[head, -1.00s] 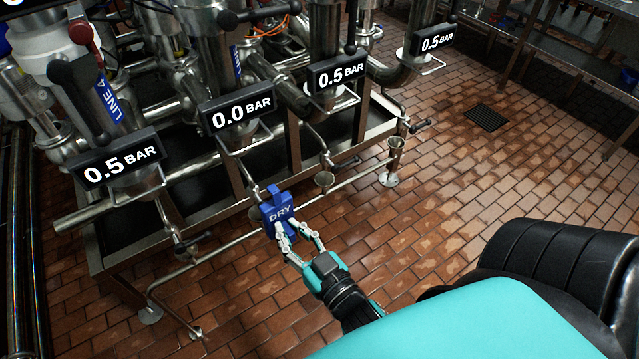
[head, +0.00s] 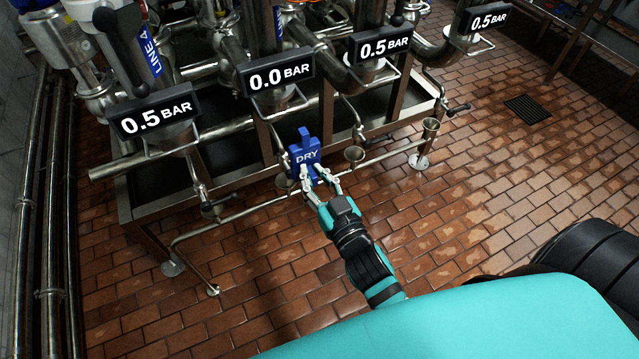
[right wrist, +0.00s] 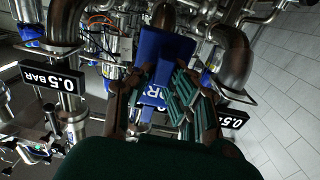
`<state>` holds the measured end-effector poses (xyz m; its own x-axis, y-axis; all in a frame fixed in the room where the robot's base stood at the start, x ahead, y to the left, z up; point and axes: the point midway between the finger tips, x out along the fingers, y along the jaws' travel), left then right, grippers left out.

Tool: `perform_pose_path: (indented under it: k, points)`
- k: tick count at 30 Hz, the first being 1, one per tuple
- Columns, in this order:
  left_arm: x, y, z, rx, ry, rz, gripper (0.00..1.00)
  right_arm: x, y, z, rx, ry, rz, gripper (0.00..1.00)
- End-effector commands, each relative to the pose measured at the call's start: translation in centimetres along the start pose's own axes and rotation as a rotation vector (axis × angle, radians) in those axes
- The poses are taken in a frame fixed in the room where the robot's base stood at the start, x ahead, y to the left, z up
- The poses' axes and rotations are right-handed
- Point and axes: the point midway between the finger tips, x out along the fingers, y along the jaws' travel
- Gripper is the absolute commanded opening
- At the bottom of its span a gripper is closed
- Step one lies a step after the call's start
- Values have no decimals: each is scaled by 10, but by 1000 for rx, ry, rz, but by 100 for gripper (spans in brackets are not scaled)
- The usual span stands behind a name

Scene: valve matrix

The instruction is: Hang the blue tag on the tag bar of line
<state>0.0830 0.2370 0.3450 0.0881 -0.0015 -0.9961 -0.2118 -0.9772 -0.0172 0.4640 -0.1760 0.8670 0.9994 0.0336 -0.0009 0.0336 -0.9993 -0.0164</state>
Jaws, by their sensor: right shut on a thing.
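A blue tag (head: 306,156) marked DRY is held upright in front of the pipe rack, below the 0.0 BAR display. My right gripper (head: 321,184) is shut on its lower part. In the right wrist view the blue tag (right wrist: 157,75) stands between the fingers of the right gripper (right wrist: 160,105), its lettering partly hidden. A blue LINE 4 label (head: 148,50) is on the pipework at upper left; another blue label (head: 279,24) sits above the 0.0 BAR display, its text unreadable. I cannot make out a tag bar for certain. My left gripper is not in view.
Pressure displays line the rack: 0.5 BAR (head: 153,111) at left, 0.0 BAR (head: 276,75), 0.5 BAR (head: 381,46) and another 0.5 BAR (head: 482,19). The tiled floor (head: 470,200) at right is clear, with a drain grate (head: 527,109).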

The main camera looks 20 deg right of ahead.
Motion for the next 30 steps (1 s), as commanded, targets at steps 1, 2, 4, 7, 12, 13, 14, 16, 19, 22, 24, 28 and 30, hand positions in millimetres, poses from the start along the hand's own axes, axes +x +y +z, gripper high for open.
perform_pose_path:
  k: [1,2,4,7,12,13,14,16,19,22,24,28,30]
  points:
    - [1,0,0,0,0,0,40,5,0,0,-1,3,-1,0]
    - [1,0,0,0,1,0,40,7,0,0,-1,3,-1,0]
    - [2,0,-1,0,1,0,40,13,0,0,-1,1,0,0]
    - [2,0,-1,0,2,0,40,21,0,-1,0,3,-1,0]
    - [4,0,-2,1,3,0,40,34,0,0,0,2,-1,0]
    - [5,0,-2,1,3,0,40,37,0,0,0,3,-1,0]
    - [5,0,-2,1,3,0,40,39,0,-1,0,3,-1,0]
    - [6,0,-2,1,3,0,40,45,0,0,-1,2,-1,0]
    - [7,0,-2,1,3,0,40,53,0,0,-1,2,-1,0]
    - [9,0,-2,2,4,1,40,61,0,0,0,2,-1,0]
    - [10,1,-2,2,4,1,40,66,0,0,0,2,0,0]
    - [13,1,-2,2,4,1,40,77,0,0,-1,3,-1,0]
    - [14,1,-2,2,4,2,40,82,0,0,-1,1,-1,0]
